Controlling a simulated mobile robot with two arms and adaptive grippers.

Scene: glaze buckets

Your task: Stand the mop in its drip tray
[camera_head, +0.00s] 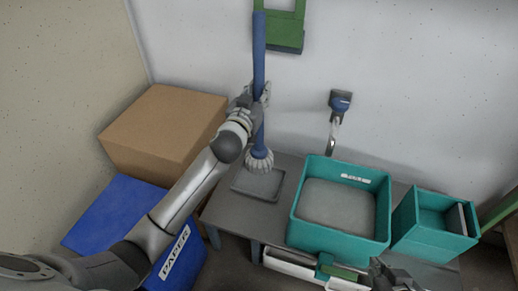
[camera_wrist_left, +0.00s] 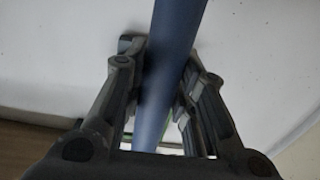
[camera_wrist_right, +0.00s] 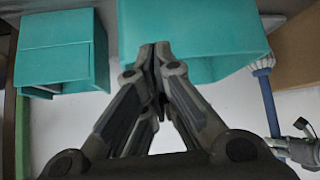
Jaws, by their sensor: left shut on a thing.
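The mop, with a blue handle (camera_head: 259,50) and a pale grey head (camera_head: 260,161), stands upright in the head view. My left gripper (camera_head: 258,95) is shut around the handle, above the mop head; the handle also runs between its fingers in the left wrist view (camera_wrist_left: 172,70). The drip tray (camera_head: 257,187) is a shallow dark grey square on the left of the table. The mop head appears over the tray's back edge; I cannot tell if it touches. My right gripper (camera_wrist_right: 155,52) has its fingertips together and holds nothing visible; it shows partly at the head view's bottom right.
The grey table (camera_head: 220,212) also carries a large teal bin (camera_head: 310,228) and a smaller teal box (camera_head: 430,240). A cardboard box (camera_head: 160,130) and a blue PAPER bin (camera_head: 115,215) stand left. A tap (camera_head: 338,105) and a green frame (camera_head: 285,40) are on the wall.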

